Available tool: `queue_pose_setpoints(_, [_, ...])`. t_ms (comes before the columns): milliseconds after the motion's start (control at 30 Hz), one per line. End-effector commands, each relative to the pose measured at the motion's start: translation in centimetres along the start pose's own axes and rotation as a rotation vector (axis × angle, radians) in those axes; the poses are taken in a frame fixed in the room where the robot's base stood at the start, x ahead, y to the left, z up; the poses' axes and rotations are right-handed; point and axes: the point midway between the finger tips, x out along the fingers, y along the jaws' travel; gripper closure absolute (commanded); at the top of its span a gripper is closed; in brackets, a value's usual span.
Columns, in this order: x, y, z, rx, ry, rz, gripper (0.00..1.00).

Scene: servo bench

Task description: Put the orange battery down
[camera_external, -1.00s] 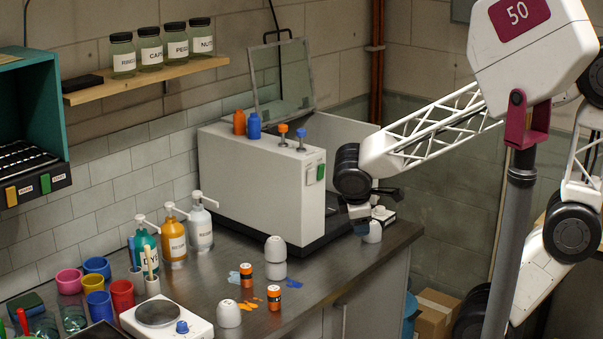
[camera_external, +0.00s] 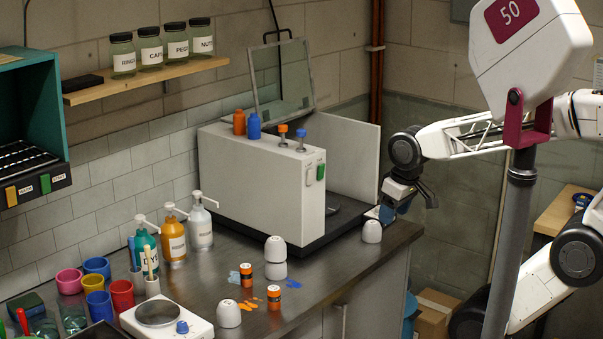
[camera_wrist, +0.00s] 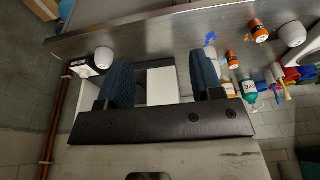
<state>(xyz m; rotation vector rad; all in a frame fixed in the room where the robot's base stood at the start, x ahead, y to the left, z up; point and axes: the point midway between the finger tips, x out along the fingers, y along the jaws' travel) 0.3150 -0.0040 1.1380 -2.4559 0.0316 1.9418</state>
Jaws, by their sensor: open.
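Two orange batteries with dark and pale bands stand upright on the steel bench (camera_external: 205,290). One battery (camera_external: 246,275) is by the stacked white cups, and the other battery (camera_external: 274,297) is nearer the front edge. They also show in the wrist view, one larger (camera_wrist: 258,31) and one smaller (camera_wrist: 232,60). My gripper (camera_external: 408,204) is in the air near the bench's right end, well to the right of both batteries. In the wrist view its two blue pads (camera_wrist: 162,80) are wide apart, with nothing held between them.
The white machine (camera_external: 262,185) with its raised clear lid fills the bench's back. A white cup (camera_external: 372,231) stands near the right end; stacked white cups (camera_external: 275,260) and another cup (camera_external: 228,314) flank the batteries. Pump bottles (camera_external: 173,240) and a scale (camera_external: 157,313) are left.

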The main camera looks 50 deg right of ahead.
Motion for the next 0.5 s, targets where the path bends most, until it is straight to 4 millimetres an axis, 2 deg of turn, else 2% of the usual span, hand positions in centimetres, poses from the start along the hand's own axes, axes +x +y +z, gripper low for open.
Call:
queue_pose_setpoints(333, [-0.1,0.0,-0.1,-0.002,0.000,0.001,0.36])
queue_pose_setpoints(500, [-1.5,0.0,-0.4,-0.002,0.003,0.001,0.36])
